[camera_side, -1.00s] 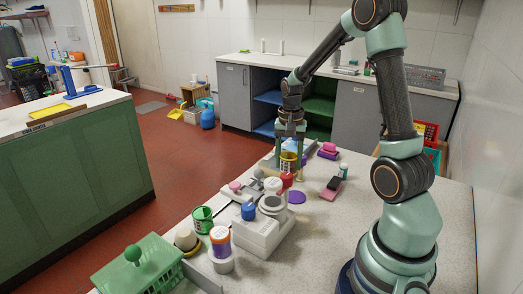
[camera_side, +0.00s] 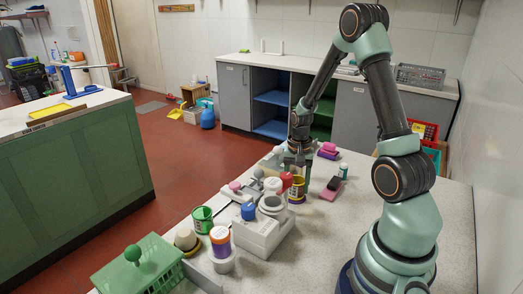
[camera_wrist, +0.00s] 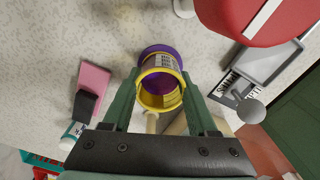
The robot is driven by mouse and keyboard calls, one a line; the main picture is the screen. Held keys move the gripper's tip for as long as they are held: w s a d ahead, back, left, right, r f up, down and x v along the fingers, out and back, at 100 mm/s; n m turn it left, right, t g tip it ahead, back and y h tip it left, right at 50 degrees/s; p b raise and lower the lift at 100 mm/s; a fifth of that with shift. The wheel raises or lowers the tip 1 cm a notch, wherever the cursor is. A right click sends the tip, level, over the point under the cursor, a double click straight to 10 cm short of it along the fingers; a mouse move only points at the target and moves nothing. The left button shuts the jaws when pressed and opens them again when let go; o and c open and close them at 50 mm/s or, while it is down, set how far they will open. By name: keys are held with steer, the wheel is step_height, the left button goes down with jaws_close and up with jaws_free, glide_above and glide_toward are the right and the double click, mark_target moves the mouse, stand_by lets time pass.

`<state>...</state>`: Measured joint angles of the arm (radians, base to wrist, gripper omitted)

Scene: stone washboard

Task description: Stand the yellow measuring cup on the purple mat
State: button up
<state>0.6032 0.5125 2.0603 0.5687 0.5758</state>
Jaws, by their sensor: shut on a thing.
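The yellow measuring cup (camera_side: 297,191) has a pale label with dark print and shows in the wrist view (camera_wrist: 149,66) between my fingers. My gripper (camera_side: 298,176) is shut on the cup, with one finger on each side; its fingers also show in the wrist view (camera_wrist: 163,92). The round purple mat (camera_side: 295,201) lies on the worktop at the cup's base and is mostly hidden by it. In the wrist view the mat's edge (camera_wrist: 157,49) shows beyond the cup. The cup looks upright over the mat; whether it touches the mat I cannot tell.
A red-topped jar (camera_side: 286,180) stands close to the left of the cup, and a pale scale (camera_side: 262,232) is nearer the camera. A pink-and-black block (camera_side: 329,190) and a small white bottle (camera_side: 343,171) lie to the right. The worktop's near right is clear.

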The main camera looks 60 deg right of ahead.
steer(key=shift+f, duration=0.1)
steer(key=o, duration=1.4)
step_height(320, 180, up, 11)
steer(key=a+r+n+t, duration=0.2)
steer(key=a+r+n, duration=0.2)
steer(key=a, duration=0.3)
steer(key=s+a+r+n+t, duration=0.1)
steer(key=a+r+n, duration=0.3)
steer(key=a, duration=0.3)
steer(key=s+a+r+n+t, duration=0.1)
steer(key=a+r+n+t, duration=0.1)
steer(key=a+r+n, duration=0.2)
steer(key=shift+a+n+t, duration=0.3)
steer(key=shift+a+n, duration=0.5)
steer(key=shift+a, duration=0.75)
